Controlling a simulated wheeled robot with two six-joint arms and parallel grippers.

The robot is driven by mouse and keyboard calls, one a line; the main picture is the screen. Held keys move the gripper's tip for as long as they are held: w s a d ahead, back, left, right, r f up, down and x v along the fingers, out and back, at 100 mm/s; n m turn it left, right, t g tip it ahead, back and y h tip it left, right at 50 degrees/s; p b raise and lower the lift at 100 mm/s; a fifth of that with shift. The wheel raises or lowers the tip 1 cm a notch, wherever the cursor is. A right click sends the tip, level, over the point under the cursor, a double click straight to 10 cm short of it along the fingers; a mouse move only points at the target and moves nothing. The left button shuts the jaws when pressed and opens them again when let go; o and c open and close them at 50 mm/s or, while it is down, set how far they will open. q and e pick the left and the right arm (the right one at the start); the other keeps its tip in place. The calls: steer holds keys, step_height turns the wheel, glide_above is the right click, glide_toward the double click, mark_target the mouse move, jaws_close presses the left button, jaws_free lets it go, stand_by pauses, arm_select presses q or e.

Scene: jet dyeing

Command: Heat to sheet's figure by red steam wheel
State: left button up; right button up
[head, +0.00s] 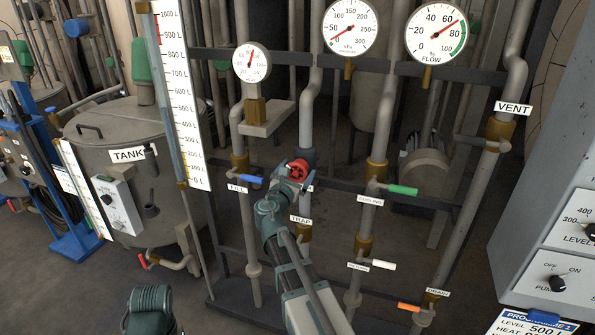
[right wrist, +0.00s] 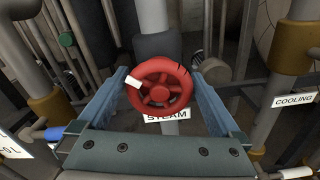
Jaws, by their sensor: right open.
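The red steam wheel (head: 298,170) sits on a vertical pipe in the middle of the head view. In the right wrist view the red wheel (right wrist: 159,86) lies between the two blue fingers, with a white mark on its rim and the STEAM label below. My right gripper (head: 286,186) is open around the wheel; contact cannot be told. A small round dial (head: 252,62) has its red needle nearly upright, leaning slightly right; its numbers are too small to read. The programme sheet (head: 540,322) at bottom right shows level 500 L; its heat line is cut off.
A blue FILL handle (head: 252,179) and a green COOLING handle (head: 403,190) flank the wheel. White and orange (head: 408,307) handles are lower. Pressure (head: 350,27) and flow (head: 435,30) gauges hang above. A tank (head: 125,170) stands left, a control panel (head: 565,230) right.

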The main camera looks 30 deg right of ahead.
steer(key=shift+d, duration=0.1)
steer(key=c, duration=1)
steer(key=shift+c, duration=0.2)
steer(key=m, duration=0.5)
steer(key=shift+m, duration=0.3)
steer(key=shift+s+d+f+m, duration=0.1)
steer(key=shift+m, duration=2.1)
steer(key=o, duration=1)
steer(key=shift+o, duration=0.2)
